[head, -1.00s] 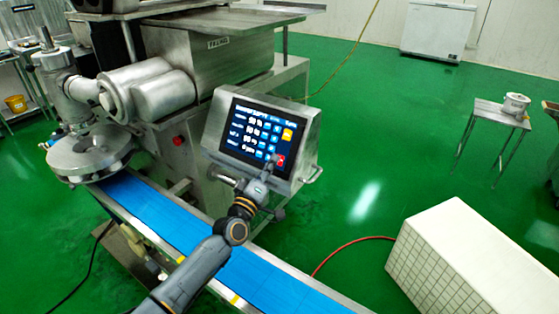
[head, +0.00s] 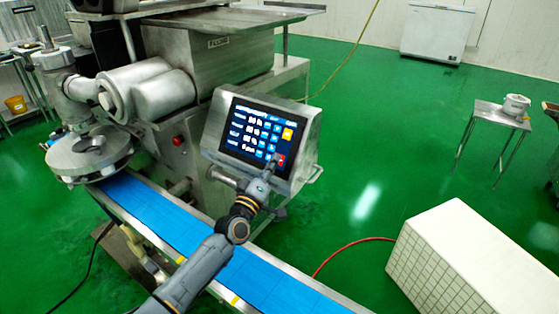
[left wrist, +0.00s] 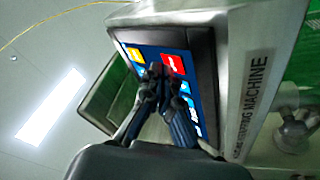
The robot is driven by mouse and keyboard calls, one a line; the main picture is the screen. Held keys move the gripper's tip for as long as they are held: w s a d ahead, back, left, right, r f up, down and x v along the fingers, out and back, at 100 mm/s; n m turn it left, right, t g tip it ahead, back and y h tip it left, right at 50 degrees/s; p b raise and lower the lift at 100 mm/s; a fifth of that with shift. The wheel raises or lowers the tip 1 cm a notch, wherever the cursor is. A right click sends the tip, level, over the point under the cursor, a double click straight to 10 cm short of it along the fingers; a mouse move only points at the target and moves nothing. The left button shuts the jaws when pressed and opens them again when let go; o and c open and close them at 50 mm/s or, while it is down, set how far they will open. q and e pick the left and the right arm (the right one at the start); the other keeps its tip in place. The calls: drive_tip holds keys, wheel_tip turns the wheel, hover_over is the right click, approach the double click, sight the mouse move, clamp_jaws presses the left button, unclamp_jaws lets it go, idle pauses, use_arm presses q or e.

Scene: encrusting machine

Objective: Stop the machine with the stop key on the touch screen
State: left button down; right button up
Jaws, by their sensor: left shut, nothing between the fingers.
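The touch screen (head: 258,135) is lit, with rows of blue keys, an orange key (head: 288,134) and a red key (head: 281,160) at its lower right. In the left wrist view the red key (left wrist: 174,65) shows a small white label too blurred to read. My left gripper (head: 273,161) is shut and empty, its tips in front of the screen's lower right part. My right gripper is not in view.
The screen sits in a metal housing (head: 305,145) on the encrusting machine (head: 220,65). A blue conveyor belt (head: 165,215) runs below my left arm. A red round button (head: 178,141) is on the machine body. Green floor is open to the right, with a white box (head: 450,260).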

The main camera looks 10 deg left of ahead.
use_arm(q)
drive_tip(key=shift+w+d+f+b, duration=0.1)
drive_tip(key=shift+w+f+b, duration=0.1)
drive_tip(key=shift+w+b, duration=0.1)
drive_tip(key=shift+s+r, duration=0.1)
drive_tip(key=shift+s, duration=0.05)
idle(0.5)
drive_tip(key=shift+s+r+p, duration=0.2)
drive_tip(key=shift+s+p, duration=0.1)
drive_tip(key=shift+p, duration=0.3)
drive_tip(key=shift+s+a+r, duration=0.1)
drive_tip(key=shift+s+a, duration=0.1)
drive_tip(key=s+p, duration=0.1)
drive_tip(key=s+a+r+p, duration=0.1)
drive_tip(key=p, duration=0.1)
drive_tip(key=s+r+p, duration=0.1)
drive_tip(key=s, duration=0.1)
drive_tip(key=shift+a+r, duration=0.25)
idle(0.3)
